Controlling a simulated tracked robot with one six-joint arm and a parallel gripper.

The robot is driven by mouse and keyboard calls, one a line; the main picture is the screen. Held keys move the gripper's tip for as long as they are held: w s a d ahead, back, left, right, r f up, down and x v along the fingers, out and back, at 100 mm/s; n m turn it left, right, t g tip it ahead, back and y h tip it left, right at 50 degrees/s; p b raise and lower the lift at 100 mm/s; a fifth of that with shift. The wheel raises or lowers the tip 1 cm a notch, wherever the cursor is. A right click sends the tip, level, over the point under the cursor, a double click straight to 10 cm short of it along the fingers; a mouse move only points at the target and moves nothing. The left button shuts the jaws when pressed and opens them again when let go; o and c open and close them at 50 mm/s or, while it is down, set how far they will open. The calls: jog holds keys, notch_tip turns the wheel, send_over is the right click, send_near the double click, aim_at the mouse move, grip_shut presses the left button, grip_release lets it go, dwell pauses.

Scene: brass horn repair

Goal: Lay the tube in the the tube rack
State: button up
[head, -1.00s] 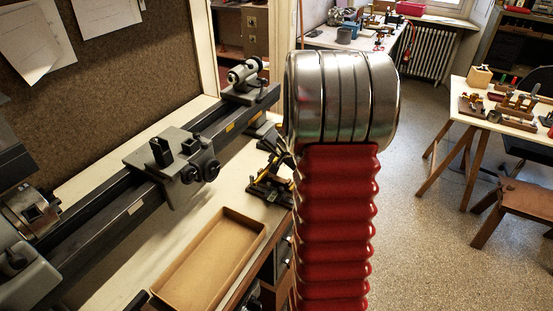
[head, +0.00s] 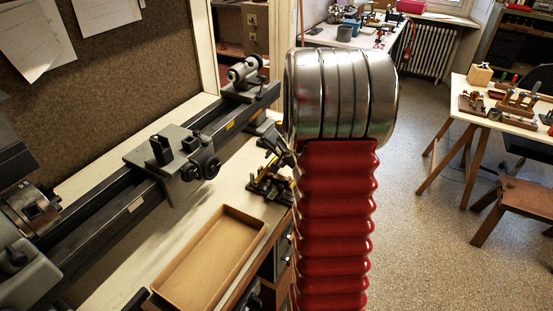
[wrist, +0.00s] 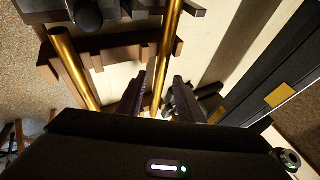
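In the wrist view, a brass tube (wrist: 171,35) runs down between the two black fingers of my gripper (wrist: 162,80). The fingers are apart, with a gap on each side of the tube. A second brass tube (wrist: 70,65) lies to the left, slanting. Both tubes cross a dark brown wooden rack (wrist: 112,49) on the pale bench top. My gripper is hidden in the head view behind my red and silver arm. Dark and yellow pieces (head: 270,185) show on the bench just left of my arm, too small to tell apart.
A shallow tan tray (head: 211,258) lies at the bench's front edge. A lathe with a dark bed (head: 120,205) runs along the back, under a pinboard (head: 120,80). A second table (head: 505,110) with tools stands at the right, across open floor (head: 415,240).

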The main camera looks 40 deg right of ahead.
jog(key=shift+r, duration=0.1)
jog(key=v, duration=1.3)
jog(key=shift+s+r, duration=0.2)
jog(key=shift+r, duration=0.05)
jog(key=shift+a, duration=0.1)
dwell(0.3)
jog(key=s+a+r+n+y, duration=0.1)
jog(key=s+a+n, duration=0.4)
jog(key=a, duration=0.6)
jog(key=s+a+r+n+g, duration=0.1)
jog(key=s+a+r+n, duration=0.2)
jog(key=a, duration=0.8)
jog(key=s+a+r+n+y, duration=0.1)
jog(key=s+a+r+n, duration=0.1)
jog(key=s+a+n, duration=0.5)
jog(key=a, duration=0.4)
jog(key=shift+s+a+y, duration=0.25)
jog(key=shift+s+y, duration=0.05)
